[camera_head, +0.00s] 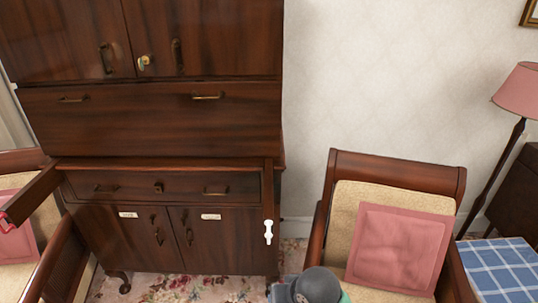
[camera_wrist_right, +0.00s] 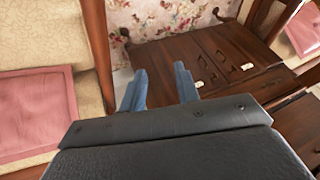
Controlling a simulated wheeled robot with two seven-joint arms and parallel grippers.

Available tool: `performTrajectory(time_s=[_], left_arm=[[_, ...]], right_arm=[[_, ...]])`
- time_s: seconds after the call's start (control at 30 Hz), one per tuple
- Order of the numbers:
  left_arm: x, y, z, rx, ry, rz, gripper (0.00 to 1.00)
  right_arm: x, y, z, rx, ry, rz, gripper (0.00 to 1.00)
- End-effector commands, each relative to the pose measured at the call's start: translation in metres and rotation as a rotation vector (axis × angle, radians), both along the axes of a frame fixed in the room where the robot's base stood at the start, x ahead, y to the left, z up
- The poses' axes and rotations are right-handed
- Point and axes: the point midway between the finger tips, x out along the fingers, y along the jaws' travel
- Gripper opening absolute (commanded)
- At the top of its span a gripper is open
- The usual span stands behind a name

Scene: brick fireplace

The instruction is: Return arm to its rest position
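My right gripper (camera_wrist_right: 160,82) shows in the right wrist view with its two blue fingers apart and nothing between them. Beyond the fingers are the flowered carpet and the dark wooden cabinet (camera_wrist_right: 215,62); the fingers touch neither. In the head view, a grey and black rounded part of my own arm shows at the bottom edge, in front of the armchair (camera_head: 398,160). The right gripper's fingers are not visible in the head view. My left gripper is not in view.
A pink cushion (camera_head: 398,250) lies on the armchair. A pink-shaded lamp (camera_head: 522,88) and blue checked cloth (camera_head: 500,268) are at right.

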Motion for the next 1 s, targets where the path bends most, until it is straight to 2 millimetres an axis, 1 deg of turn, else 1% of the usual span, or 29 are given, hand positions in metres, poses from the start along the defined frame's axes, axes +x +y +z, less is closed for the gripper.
performTrajectory(time_s=[0.03, 0.1, 0.27, 0.4, 0.53, 0.7, 1.0], left_arm=[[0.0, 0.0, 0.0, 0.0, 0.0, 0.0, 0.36], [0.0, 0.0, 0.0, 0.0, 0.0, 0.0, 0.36], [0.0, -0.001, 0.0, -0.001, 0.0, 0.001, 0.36], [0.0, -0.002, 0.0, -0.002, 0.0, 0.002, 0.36], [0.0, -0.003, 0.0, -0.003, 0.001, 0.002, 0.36], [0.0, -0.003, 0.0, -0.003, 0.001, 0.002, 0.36], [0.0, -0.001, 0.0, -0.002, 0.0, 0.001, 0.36]], right_arm=[[-0.008, -0.009, -0.008, -0.007, 0.005, -0.007, 0.32], [-0.016, -0.022, -0.018, -0.024, 0.005, -0.011, 0.32], [-0.039, -0.056, -0.04, -0.072, 0.006, -0.021, 0.32], [-0.063, -0.088, -0.059, -0.131, 0.017, -0.028, 0.32], [-0.085, -0.115, -0.074, -0.184, 0.03, -0.031, 0.32], [-0.106, -0.139, -0.085, -0.235, 0.044, -0.028, 0.32], [-0.136, -0.169, -0.098, -0.303, 0.07, -0.022, 0.32]])
